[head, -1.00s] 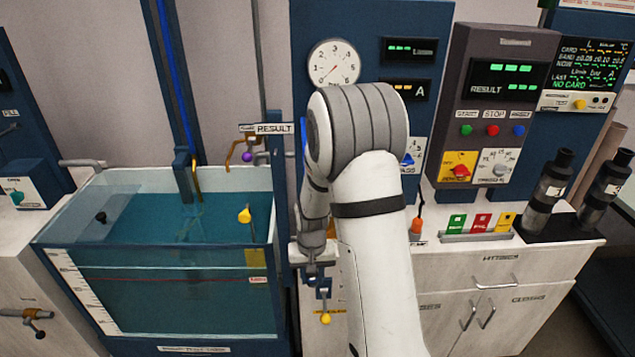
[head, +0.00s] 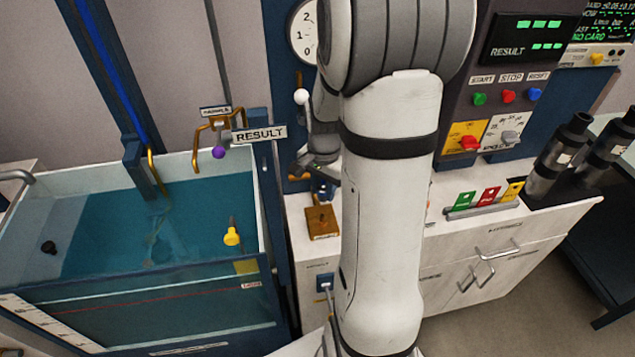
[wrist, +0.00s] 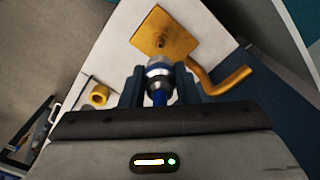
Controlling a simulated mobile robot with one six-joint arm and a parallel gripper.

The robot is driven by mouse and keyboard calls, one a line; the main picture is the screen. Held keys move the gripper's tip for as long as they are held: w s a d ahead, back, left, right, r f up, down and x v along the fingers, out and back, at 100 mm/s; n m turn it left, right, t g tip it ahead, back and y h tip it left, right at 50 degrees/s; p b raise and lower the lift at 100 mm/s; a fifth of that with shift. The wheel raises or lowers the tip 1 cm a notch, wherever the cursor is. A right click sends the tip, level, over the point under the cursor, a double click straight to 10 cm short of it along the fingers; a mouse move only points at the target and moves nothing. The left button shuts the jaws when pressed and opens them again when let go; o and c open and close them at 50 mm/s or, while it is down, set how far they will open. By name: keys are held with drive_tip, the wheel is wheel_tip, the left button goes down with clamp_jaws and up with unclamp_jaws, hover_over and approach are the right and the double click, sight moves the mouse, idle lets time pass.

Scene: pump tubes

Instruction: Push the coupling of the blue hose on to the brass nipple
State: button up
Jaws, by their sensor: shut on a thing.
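The silver coupling (wrist: 159,74) is between my gripper's two dark fingers (wrist: 160,84) in the wrist view, with the blue hose (wrist: 160,99) behind it. My gripper is shut on the coupling. A square brass plate (wrist: 178,30) lies ahead, with a small brass nipple (wrist: 160,42) standing from it. The coupling's front end appears just short of the nipple, nearly in line sideways; the exact gap is unclear. In the head view my gripper (head: 320,180) is above the brass plate (head: 322,222), partly hidden by my arm.
A bent brass pipe (wrist: 222,82) lies right of the fingers in the wrist view, and a yellow ring (wrist: 98,95) lies left. A water tank (head: 262,225) stands left of the bench in the head view. Colored cards (head: 488,197) and dark cylinders (head: 560,160) are at right.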

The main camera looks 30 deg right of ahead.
sight(322, 215)
drive_tip(key=shift+f, duration=0.15)
drive_tip(key=shift+f+b, duration=2.4)
drive_tip(key=shift+f, duration=0.4)
drive_tip(key=shift+a+f+b, duration=0.1)
drive_tip(key=shift+f+b, duration=1.5)
drive_tip(key=shift+f, duration=0.15)
drive_tip(key=o, duration=1.1)
drive_tip(key=shift+r, duration=0.1)
drive_tip(key=shift+r, duration=0.1)
wheel_tip(322, 215, up, 8)
drive_tip(key=shift+f, duration=0.2)
